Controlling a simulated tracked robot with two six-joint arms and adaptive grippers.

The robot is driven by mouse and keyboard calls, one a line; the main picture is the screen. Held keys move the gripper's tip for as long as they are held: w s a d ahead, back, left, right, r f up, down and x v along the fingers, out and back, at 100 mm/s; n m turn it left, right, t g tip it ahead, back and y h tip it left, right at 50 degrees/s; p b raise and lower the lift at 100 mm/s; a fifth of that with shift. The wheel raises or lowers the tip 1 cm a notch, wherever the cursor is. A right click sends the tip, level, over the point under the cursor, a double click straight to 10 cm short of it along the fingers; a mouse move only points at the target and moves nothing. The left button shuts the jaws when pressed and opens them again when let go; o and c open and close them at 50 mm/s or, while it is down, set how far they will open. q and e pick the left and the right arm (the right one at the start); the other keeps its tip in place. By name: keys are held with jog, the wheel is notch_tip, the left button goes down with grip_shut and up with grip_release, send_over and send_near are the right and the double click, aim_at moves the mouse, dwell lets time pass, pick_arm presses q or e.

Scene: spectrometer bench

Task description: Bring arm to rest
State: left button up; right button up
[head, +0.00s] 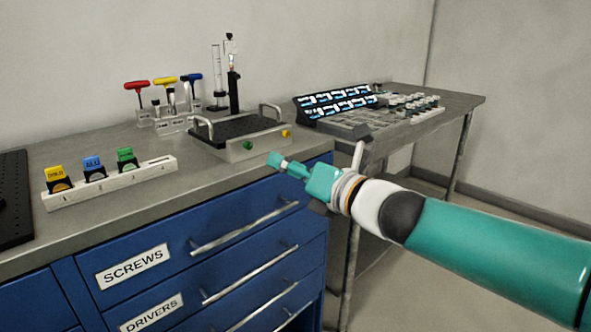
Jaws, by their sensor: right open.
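My right arm (490,245), teal with a white and dark wrist, reaches in from the right edge. My right gripper (305,174) is at its end, pointing left, in front of the right end of the blue drawer cabinet's grey top. It is open, and I see nothing held in it. Its fingers are seen side-on, so the gap between them is hard to make out. In the picture it overlaps the cabinet's edge; I cannot tell its exact height above it. My left gripper is not in view.
A black tray with handles (206,142) stands just behind the gripper. A white rack (110,186) holds yellow, blue and green blocks. T-handled drivers (163,80) stand in a clear holder. A table (463,103) with a lit panel (336,102) is behind. Drawer handles (245,228) protrude in front.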

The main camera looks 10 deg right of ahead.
jog(key=shift+v, duration=0.9)
